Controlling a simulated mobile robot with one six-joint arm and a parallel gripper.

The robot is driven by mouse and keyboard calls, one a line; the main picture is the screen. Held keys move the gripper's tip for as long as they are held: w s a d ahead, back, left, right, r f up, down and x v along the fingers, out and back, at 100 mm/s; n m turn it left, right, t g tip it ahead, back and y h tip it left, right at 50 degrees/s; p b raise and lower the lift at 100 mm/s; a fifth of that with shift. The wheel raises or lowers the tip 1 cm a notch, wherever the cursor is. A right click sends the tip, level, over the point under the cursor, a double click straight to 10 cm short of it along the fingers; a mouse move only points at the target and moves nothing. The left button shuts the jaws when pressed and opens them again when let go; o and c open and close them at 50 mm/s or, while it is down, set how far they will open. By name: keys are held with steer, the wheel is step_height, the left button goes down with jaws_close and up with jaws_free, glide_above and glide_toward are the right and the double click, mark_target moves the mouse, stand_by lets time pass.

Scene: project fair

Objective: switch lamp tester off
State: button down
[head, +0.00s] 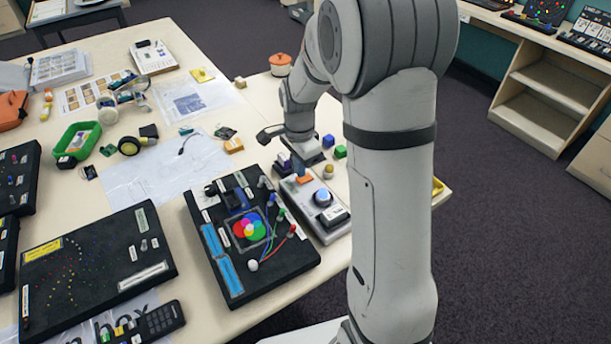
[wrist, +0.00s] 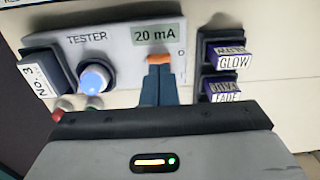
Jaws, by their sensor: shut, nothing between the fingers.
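The lamp tester (head: 335,231) is a grey box near the table's right edge, beside a black panel. In the wrist view its face (wrist: 120,57) is marked TESTER and carries a 20 mA label (wrist: 157,34). Its round blue lamp (wrist: 95,79) looks lit; it also shows in the head view (head: 322,197). The orange switch (wrist: 159,58) sits below the 20 mA label, with a small O mark at its right. My gripper (wrist: 160,76) is shut and empty, its fingertips right at the switch. I cannot tell whether they touch it. The fingertips partly hide the switch's lower side.
A black panel with coloured discs and wires (head: 230,272) stands close left of the tester. Purple-and-white GLOW (wrist: 232,57) and FADE (wrist: 225,91) blocks are at the right in the wrist view.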

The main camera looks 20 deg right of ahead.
mark_target(300, 179)
steer(key=shift+f+b, duration=0.65)
steer(key=shift+f, duration=0.25)
steer(key=shift+r, duration=0.15)
steer(key=shift+r+p, duration=2.4)
steer(key=shift+r, duration=1.05)
steer(key=s+r+n+t, duration=0.1)
steer(key=s+r+n, duration=0.5)
steer(key=s, duration=0.5)
steer(key=s+r+n+t, duration=0.2)
steer(key=s+r+n, duration=0.3)
steer(key=s+n, duration=0.3)
steer(key=s, duration=0.3)
steer(key=shift+d+r+n, duration=0.15)
steer(key=shift+r+n, duration=0.15)
steer(key=shift+r, duration=0.1)
